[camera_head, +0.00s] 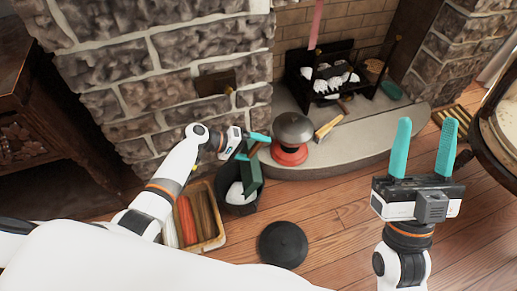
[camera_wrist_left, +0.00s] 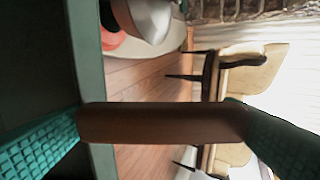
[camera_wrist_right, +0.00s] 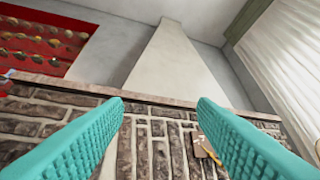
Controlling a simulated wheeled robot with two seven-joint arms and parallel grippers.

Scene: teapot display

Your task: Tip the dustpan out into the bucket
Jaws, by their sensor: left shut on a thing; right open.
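My left gripper (camera_head: 255,147) is shut on the brown handle (camera_wrist_left: 165,125) of the dustpan, which lies across both teal fingers in the left wrist view. The dark green dustpan (camera_head: 252,172) hangs steeply tilted over the black bucket (camera_head: 240,209); its pan (camera_wrist_left: 90,60) fills the left of the left wrist view. Something white shows in the bucket's mouth, partly behind the pan. I cannot tell whether anything is still on the pan. My right gripper (camera_head: 425,150) is raised at the right, open and empty, far from the bucket.
A crate of logs (camera_head: 218,241) stands left of the bucket. A black round lid (camera_head: 283,244) lies on the floor in front. A grey-domed, red-based object (camera_head: 292,130) and a brush (camera_head: 327,128) are on the hearth (camera_head: 370,142).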

